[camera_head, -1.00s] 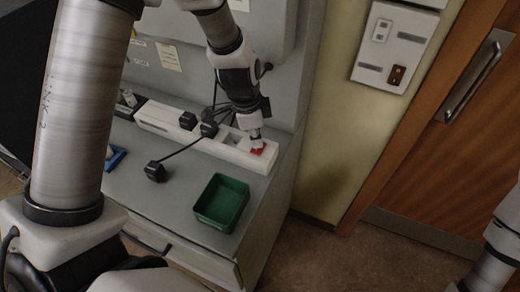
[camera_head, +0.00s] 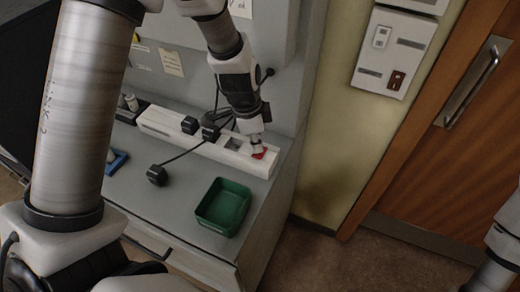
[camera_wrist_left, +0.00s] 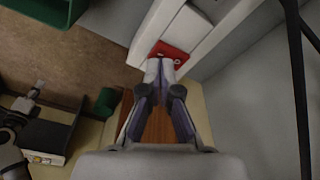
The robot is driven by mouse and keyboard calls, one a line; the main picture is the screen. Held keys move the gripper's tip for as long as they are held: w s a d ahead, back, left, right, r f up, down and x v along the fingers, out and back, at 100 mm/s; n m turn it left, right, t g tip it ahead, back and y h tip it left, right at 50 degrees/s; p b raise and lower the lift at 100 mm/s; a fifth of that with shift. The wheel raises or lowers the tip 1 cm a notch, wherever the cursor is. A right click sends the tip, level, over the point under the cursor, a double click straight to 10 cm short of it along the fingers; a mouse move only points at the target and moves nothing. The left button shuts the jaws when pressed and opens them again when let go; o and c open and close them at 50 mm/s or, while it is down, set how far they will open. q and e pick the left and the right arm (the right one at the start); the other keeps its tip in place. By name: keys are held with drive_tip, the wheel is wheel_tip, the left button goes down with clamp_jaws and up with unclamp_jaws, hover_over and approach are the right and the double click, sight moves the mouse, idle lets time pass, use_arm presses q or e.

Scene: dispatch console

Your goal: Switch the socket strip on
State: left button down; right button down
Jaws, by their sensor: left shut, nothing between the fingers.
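The white socket strip (camera_head: 210,147) lies along the back of the grey console top, with black plugs in it. Its red switch (camera_head: 260,153) is at the right end. My left gripper (camera_head: 257,147) is shut and empty, its tips at the red switch and covering part of it. In the left wrist view the shut fingertips (camera_wrist_left: 160,68) are right at the edge of the red switch (camera_wrist_left: 169,52); I cannot tell whether they press it. My right arm shows at the lower right edge of the head view, but its gripper is out of sight.
A green open tray (camera_head: 223,206) stands on the console in front of the strip. A loose black plug (camera_head: 157,175) lies on a cord left of it. A wall panel with switches (camera_head: 394,50) and a wooden door (camera_head: 470,150) are at the right.

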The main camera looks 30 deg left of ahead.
sight(257, 155)
use_arm(q)
drive_tip(key=shift+f+b, duration=1.05)
idle(0.6)
wheel_tip(257, 155, up, 7)
drive_tip(key=p, duration=0.5)
drive_tip(key=shift+r, duration=0.1)
idle(0.6)
